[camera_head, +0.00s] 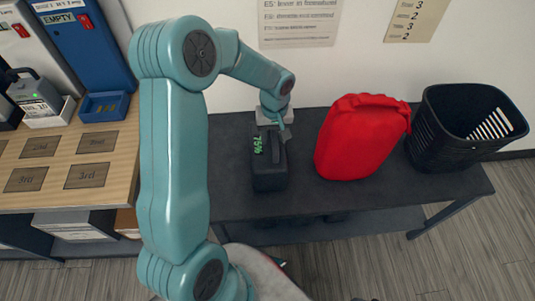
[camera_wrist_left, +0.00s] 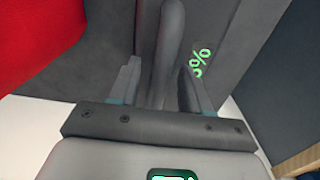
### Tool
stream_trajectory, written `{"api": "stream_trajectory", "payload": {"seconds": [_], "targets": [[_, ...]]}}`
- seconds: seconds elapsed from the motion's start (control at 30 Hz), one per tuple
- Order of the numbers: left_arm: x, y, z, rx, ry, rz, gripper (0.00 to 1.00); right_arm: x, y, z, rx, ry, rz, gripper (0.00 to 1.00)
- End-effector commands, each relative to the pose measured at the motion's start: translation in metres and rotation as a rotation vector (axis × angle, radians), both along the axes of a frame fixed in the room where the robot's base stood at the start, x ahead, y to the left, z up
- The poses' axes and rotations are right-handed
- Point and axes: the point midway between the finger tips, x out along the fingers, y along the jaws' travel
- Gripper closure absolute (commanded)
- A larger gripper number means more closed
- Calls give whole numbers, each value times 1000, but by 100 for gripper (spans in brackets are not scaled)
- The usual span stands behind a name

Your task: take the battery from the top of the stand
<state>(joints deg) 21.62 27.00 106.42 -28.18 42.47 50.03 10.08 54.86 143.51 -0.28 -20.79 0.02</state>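The battery (camera_head: 270,172) is a black block with a handle on top and a green "75%" display. It stands upright on the dark top of the stand (camera_head: 235,200), left of a red bag. My left gripper (camera_head: 280,130) is right above it, at its handle. In the left wrist view, the handle (camera_wrist_left: 168,45) runs between the two fingers of my left gripper (camera_wrist_left: 160,90). The fingers are apart, with a gap seen between the left finger and the handle. Part of the green display shows beside the right finger. My right gripper is not in view.
The red bag (camera_head: 360,137) stands close to the right of the battery, and a black basket (camera_head: 465,125) is farther right. At left, a wooden counter (camera_head: 65,188) holds marked plates, a blue tray (camera_head: 105,106) and another battery (camera_head: 35,98). A white wall is behind.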

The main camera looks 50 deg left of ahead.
Motion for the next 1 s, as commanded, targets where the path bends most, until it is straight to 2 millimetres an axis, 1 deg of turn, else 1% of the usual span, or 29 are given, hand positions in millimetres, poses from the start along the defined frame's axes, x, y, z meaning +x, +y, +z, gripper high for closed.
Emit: {"api": "stream_trajectory", "payload": {"seconds": [0.03,0.07,0.1,0.13,1.0], "targets": [[0,0,0,0,0,0,68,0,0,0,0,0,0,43],[0,0,0,0,0,0,78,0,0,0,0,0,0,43],[0,0,0,0,0,0,91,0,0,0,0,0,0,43],[0,0,0,0,0,0,100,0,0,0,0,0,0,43],[0,0,1,1,-1,0,100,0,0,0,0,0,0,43]]}}
